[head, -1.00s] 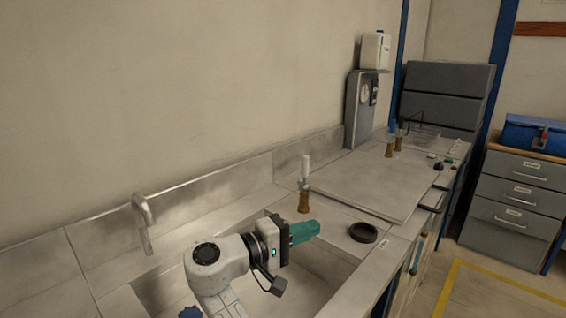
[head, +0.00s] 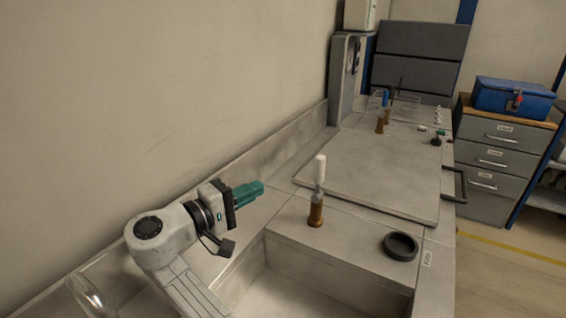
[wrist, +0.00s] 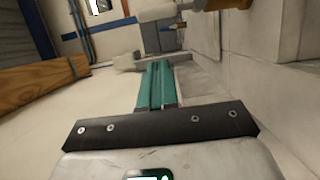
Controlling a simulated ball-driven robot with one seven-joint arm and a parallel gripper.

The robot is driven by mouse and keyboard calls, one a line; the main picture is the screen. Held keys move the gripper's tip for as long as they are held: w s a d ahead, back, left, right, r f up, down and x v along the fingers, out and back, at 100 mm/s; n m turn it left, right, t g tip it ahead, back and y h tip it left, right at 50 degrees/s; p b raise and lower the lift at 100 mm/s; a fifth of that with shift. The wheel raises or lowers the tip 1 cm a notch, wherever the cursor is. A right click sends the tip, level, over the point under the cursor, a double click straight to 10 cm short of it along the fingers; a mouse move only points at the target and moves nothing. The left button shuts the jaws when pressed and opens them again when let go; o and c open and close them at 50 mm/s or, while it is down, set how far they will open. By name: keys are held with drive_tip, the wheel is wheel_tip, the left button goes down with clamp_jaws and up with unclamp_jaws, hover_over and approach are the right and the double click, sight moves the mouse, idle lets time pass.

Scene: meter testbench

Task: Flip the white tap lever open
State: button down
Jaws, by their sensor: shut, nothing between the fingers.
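The white tap lever (head: 319,170) stands upright on a short brass tap body (head: 316,212) on the bench beside the sink. My gripper (head: 262,187) has teal fingers, shut and empty. In the head view it is left of the white lever, with a visible gap between them. In the wrist view the shut fingers (wrist: 157,68) point up the picture. The white lever (wrist: 158,10) is partly cut off at the top edge there, with brass to its right.
The sink (head: 310,284) lies below the tap. A black ring (head: 400,246) lies to its right and a flat grey board (head: 375,172) behind. A blue-handled tap (head: 383,115) is farther back. The wall is on the left.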

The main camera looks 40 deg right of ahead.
drive_tip(key=shift+w, duration=0.35)
drive_tip(key=p, duration=0.2)
approach(319, 179)
drive_tip(key=w+d+r, duration=0.2)
drive_tip(key=w+d, duration=0.2)
drive_tip(key=w, duration=0.1)
drive_tip(key=shift+s+d+p, duration=0.5)
drive_tip(key=shift+s+d, duration=0.7)
drive_tip(key=shift+d, duration=0.05)
